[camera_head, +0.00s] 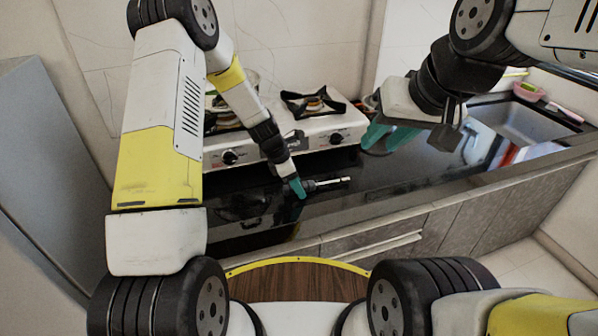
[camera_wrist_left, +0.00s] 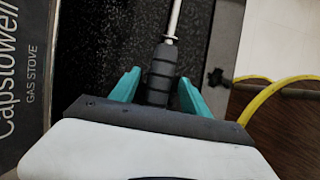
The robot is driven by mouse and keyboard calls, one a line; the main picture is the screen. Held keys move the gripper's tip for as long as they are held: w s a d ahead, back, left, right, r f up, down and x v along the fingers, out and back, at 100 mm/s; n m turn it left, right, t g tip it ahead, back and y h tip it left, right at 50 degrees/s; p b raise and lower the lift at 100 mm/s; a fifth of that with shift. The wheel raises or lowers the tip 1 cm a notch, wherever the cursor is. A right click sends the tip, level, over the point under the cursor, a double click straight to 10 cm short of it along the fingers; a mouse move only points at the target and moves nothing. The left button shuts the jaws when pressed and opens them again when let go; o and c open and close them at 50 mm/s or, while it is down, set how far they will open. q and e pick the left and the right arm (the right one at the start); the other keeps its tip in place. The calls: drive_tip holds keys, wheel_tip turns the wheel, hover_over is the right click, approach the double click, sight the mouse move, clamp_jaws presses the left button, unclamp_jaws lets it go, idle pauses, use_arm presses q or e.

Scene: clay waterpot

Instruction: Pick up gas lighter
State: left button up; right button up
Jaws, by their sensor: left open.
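The gas lighter (camera_head: 328,183) lies on the black counter in front of the stove, with a dark handle and a thin metal rod pointing right. My left gripper (camera_head: 297,187) is at its handle end. In the left wrist view the ribbed black handle (camera_wrist_left: 161,76) lies between the two teal fingers of my open left gripper (camera_wrist_left: 157,92), with the rod running away upward. Slight gaps show beside the handle; the handle's rear end is hidden behind the gripper body. My right gripper (camera_head: 388,137) is open and empty above the counter, right of the stove.
The white two-burner gas stove (camera_head: 318,132) stands just behind the lighter. A sink (camera_head: 528,122) is set in the counter at the right, with a pink bowl (camera_head: 528,91) behind it. The black counter (camera_head: 390,177) right of the lighter is clear.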

sight(302, 184)
use_arm(q)
clamp_jaws()
drive_tip(key=shift+r, duration=0.15)
drive_tip(key=shift+r, duration=0.55)
wheel_tip(302, 184, up, 2)
drive_tip(key=shift+r, duration=0.1)
drive_tip(key=s+a+r, duration=0.1)
drive_tip(key=s+a, duration=0.1)
drive_tip(key=s, duration=1.4)
drive_tip(key=shift+r, duration=0.25)
drive_tip(key=shift+w+a, duration=0.1)
